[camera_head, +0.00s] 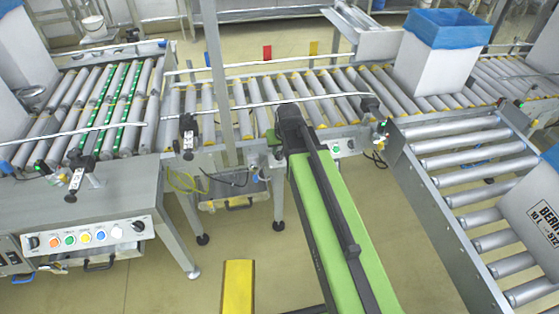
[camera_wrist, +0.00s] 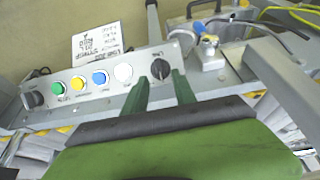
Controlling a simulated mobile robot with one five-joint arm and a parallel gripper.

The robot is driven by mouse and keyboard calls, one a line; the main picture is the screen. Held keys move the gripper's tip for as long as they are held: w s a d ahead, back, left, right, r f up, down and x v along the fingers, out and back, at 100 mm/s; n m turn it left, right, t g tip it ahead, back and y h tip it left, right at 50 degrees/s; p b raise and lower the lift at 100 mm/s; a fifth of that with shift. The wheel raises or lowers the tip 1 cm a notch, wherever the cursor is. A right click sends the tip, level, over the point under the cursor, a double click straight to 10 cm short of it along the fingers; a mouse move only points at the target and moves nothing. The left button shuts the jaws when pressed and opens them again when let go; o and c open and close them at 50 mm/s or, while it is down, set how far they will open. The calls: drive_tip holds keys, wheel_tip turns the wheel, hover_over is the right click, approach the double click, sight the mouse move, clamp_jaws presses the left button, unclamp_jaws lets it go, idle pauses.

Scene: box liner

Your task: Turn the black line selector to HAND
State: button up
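In the wrist view, a round black selector knob (camera_wrist: 160,68) sits at the right end of a light grey control panel (camera_wrist: 112,98). Its pointer direction and label are too small to read. My gripper (camera_wrist: 160,77) shows two green fingers set apart, with nothing held between them. The knob appears between and just beyond the fingertips; I cannot tell whether they touch it. In the head view, my arm ends at the middle conveyor and hides most of the gripper. A small panel (camera_head: 345,147) shows partly beside the arm there.
Green (camera_wrist: 57,88), yellow (camera_wrist: 78,82), blue (camera_wrist: 100,77) and white (camera_wrist: 123,72) buttons line the panel, with another black knob (camera_wrist: 33,99) at its left end. A white sign (camera_wrist: 92,45) lies beyond. A blue-lined box (camera_head: 430,68) stands on the conveyor in the head view.

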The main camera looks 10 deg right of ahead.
drive_tip(key=b+x, duration=0.2)
drive_tip(key=x, duration=0.1)
drive_tip(key=shift+w+f, duration=0.1)
drive_tip(key=shift+f, duration=0.25)
drive_tip(key=shift+r, duration=0.1)
drive_tip(key=shift+r, duration=0.1)
clamp_jaws()
